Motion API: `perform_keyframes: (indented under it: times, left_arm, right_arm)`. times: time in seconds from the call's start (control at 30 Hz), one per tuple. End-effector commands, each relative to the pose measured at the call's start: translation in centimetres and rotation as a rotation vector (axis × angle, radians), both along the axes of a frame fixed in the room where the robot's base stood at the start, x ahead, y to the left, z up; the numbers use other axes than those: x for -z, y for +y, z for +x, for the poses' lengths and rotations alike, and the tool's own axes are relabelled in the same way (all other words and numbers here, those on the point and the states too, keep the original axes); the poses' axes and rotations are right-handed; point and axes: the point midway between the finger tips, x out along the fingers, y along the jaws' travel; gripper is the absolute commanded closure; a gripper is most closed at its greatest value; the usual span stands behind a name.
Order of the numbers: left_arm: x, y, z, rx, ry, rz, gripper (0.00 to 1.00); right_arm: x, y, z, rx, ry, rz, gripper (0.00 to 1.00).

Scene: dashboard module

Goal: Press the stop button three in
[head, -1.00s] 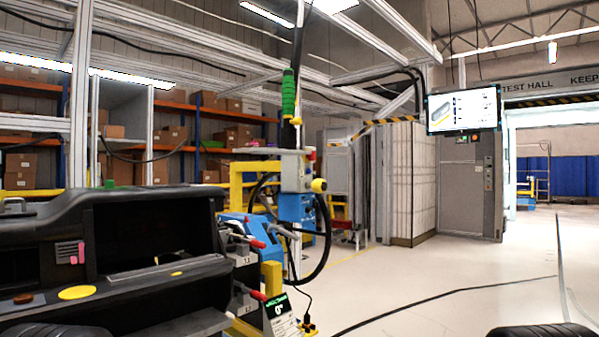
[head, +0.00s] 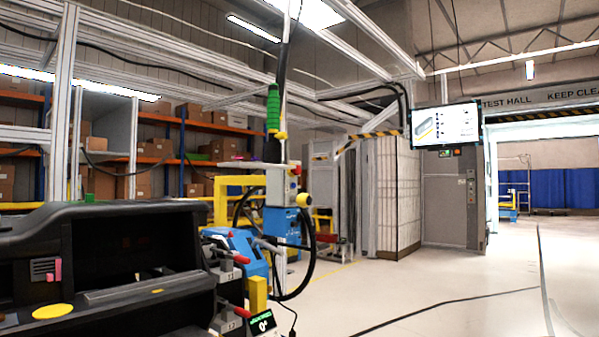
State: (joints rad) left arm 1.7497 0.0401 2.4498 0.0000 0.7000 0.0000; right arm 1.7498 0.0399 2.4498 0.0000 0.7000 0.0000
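Neither of my grippers is in the head view. No button is clearly marked as a stop button. A grey control box (head: 276,184) on a post stands right of the dashboard module, with a small red part (head: 296,170) at its upper right. A round yellow knob (head: 304,200) sticks out on its right side; I cannot tell whether either is the stop button. The black dashboard module (head: 125,222) fills the lower left, with an open dark bay, a yellow oval (head: 53,311) and a pink tab (head: 57,270) on it.
Red-handled clamps (head: 241,259) and a small lit display (head: 262,323) stand right of the module. A green-handled tool (head: 273,108) hangs above the box. A monitor (head: 445,127) hangs farther right. The pale floor (head: 440,285) at right is open, crossed by a dark cable.

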Motion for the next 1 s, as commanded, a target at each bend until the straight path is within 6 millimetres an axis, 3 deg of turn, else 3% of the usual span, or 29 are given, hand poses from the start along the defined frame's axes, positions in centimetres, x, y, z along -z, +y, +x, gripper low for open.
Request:
perform_keyframes:
  times: [0.3,1.0]
  left_arm:
    - [0.0,0.0,0.0,0.0,0.0,0.0,0.6]
    - [0.0,0.0,0.0,0.0,0.0,0.0,0.6]
  right_arm:
    - [0.0,0.0,0.0,0.0,0.0,0.0,1.0]
    - [0.0,0.0,-0.01,0.0,0.0,0.0,1.0]
